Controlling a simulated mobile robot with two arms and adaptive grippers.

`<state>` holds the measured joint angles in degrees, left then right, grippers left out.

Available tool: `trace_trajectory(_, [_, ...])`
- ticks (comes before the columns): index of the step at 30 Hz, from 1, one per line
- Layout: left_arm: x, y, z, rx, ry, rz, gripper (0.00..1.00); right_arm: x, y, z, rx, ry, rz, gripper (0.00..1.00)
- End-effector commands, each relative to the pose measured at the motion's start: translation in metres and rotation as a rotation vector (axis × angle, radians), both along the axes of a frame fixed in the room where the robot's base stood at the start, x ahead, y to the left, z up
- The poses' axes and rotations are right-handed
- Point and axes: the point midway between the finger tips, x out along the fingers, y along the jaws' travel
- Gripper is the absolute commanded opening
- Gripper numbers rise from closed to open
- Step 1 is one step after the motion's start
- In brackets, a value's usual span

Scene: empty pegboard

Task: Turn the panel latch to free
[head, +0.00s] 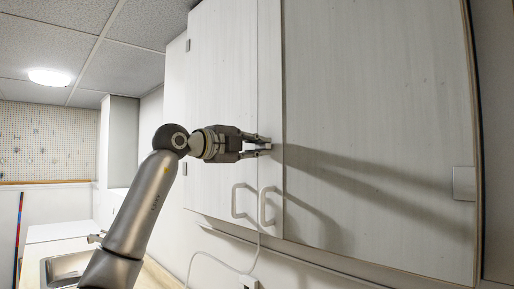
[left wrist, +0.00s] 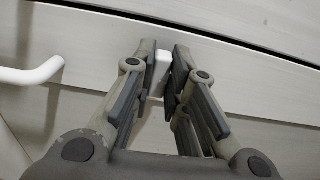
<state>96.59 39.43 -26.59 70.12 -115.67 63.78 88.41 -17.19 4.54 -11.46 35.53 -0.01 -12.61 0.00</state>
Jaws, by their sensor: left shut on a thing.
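The panel latch, a small white block (left wrist: 162,76), sits on the pale cabinet front close to the dark seam between two doors. My left gripper (left wrist: 168,72) is shut on it, with one finger on each side. In the head view my left gripper (head: 264,147) reaches from the left to the cabinet front, above two white handles. There the fingers hide most of the latch, and how far it is turned cannot be told. My right gripper is in neither view.
Two white loop handles (head: 267,206) hang below the gripper; one handle (left wrist: 32,74) shows at the left in the left wrist view. A pale square plate (head: 464,184) is at the right door's edge. A sink (head: 68,267) and a pegboard (head: 48,140) are at the left.

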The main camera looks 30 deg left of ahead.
Motion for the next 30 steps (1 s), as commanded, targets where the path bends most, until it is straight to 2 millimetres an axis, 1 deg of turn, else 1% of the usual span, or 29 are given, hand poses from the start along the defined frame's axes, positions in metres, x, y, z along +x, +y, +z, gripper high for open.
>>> trace_trajectory(5, [0.0,0.001,0.001,-0.003,-0.001,0.002,0.0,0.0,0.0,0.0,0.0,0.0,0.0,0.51])
trace_trajectory(6, [0.0,0.001,0.001,-0.003,-0.001,0.002,0.17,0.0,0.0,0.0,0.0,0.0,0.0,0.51])
trace_trajectory(10, [0.0,0.001,0.001,-0.003,-0.001,0.001,0.34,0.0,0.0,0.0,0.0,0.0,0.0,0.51])
trace_trajectory(11, [0.0,0.001,0.001,-0.003,-0.001,0.001,0.36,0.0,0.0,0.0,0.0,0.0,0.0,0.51])
trace_trajectory(20, [-0.001,0.001,0.0,0.0,-0.001,0.0,0.36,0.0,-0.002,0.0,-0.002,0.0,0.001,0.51])
trace_trajectory(23, [-0.006,0.003,0.0,0.0,-0.001,0.002,0.36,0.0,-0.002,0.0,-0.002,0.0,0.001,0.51])
trace_trajectory(26, [-0.018,0.008,0.001,0.001,-0.003,0.003,0.36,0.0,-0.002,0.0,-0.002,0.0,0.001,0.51])
trace_trajectory(30, [-0.045,0.018,0.0,0.002,-0.003,0.005,0.36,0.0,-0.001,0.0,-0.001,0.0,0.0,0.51])
